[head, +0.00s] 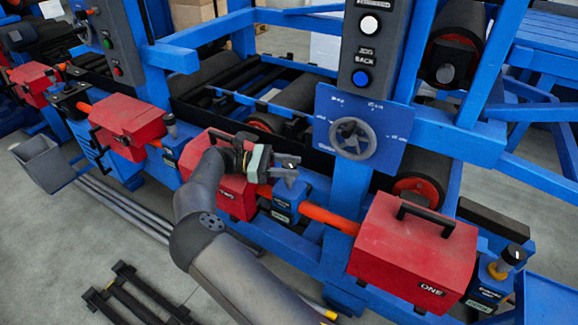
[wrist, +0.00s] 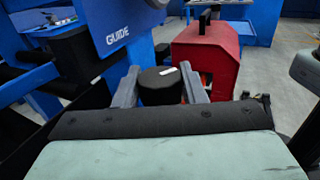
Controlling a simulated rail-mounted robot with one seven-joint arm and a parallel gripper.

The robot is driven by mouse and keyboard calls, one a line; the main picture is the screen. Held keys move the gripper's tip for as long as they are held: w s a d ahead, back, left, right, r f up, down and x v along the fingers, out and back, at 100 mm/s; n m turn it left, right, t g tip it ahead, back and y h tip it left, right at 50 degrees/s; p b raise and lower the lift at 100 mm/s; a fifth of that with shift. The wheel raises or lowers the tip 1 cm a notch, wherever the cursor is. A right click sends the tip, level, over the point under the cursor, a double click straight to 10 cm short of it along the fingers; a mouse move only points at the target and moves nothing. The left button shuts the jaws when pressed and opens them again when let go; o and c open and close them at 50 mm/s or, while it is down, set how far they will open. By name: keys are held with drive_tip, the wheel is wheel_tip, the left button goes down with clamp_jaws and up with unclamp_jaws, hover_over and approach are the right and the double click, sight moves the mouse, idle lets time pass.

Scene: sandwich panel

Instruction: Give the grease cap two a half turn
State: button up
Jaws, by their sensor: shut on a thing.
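The grease cap two (wrist: 160,88) is a short black cylinder with a white mark on its top, in the middle of the wrist view. My gripper (head: 289,170) is above a small blue block (head: 287,202) with a label too small to read. In the wrist view its two grey fingers stand on the left and right sides of the cap, shut on it. The white mark points to the right and slightly away. In the head view the fingers largely hide the cap.
A red guard box (head: 228,190) stands beside my gripper, and another marked ONE (head: 415,252) is at the right. Another black cap (head: 513,254) is next to that box. A blue panel with a grey handwheel (head: 356,138) rises behind my gripper. Orange shaft sections (head: 330,217) join the boxes.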

drive_tip(key=shift+d+f+m+g, duration=0.15)
drive_tip(key=shift+m+g, duration=0.15)
drive_tip(key=shift+g, duration=0.3)
drive_tip(key=o, duration=1)
drive_tip(key=shift+c, duration=0.2)
drive_tip(key=shift+r, duration=0.55)
drive_tip(key=s+d+r+b, duration=0.1)
drive_tip(key=s+d+r, duration=0.2)
drive_tip(key=s+r, duration=0.9)
drive_tip(key=shift+s+d+b, duration=0.3)
drive_tip(key=shift+s+d, duration=0.1)
drive_tip(key=shift+s, duration=0.4)
